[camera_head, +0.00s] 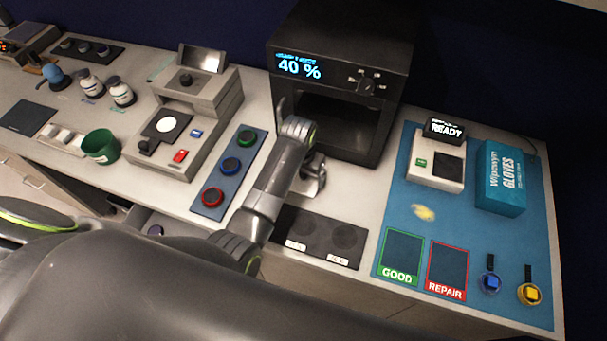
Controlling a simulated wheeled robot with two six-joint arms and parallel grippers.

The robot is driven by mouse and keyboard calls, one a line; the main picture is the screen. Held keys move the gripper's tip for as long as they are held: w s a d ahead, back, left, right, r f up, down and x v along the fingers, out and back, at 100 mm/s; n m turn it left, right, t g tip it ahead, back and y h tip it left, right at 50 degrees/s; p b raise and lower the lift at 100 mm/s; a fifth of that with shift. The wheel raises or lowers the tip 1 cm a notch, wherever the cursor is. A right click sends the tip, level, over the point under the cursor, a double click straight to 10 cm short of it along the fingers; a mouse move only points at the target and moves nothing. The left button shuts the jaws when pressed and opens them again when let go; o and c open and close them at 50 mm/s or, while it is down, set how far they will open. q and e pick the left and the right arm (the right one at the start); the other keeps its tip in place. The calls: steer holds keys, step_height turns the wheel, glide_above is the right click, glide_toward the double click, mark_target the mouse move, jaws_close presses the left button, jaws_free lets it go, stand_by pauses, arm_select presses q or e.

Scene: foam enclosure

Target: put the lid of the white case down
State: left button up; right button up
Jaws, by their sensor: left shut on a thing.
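I cannot make out a white case with a lid for certain. My left arm reaches across the counter from the lower left. Its gripper (314,176) is just in front of the opening of the black enclosure (340,42). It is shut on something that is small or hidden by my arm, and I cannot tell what. A pale grey-white device (185,155) with a black pad and a red button stands left of my arm. A smaller white device (422,170) with a READY display stands on the blue mat (390,215). My right gripper is not in view.
A blue panel (228,173) with several round buttons lies left of my arm, a dark two-circle pad (320,240) below the gripper. A green cup (101,147) and bottles stand left. A gloves box (500,180), GOOD and REPAIR areas and two tags are on the mat.

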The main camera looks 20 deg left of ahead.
mark_target(300, 183)
arm_select(q)
steer(key=shift+f, duration=0.85)
steer(key=shift+a+f, duration=0.1)
steer(key=shift+f, duration=0.25)
steer(key=o, duration=0.7)
steer(key=shift+r, duration=0.1)
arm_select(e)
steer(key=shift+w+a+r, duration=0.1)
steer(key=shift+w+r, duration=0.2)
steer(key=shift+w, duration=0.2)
arm_select(q)
steer(key=shift+o, duration=0.2)
steer(key=shift+r, duration=0.4)
step_height(300, 183, up, 11)
steer(key=s+b, duration=0.1)
steer(key=b, duration=0.1)
steer(key=shift+s+r, duration=0.2)
steer(key=shift+s, duration=0.05)
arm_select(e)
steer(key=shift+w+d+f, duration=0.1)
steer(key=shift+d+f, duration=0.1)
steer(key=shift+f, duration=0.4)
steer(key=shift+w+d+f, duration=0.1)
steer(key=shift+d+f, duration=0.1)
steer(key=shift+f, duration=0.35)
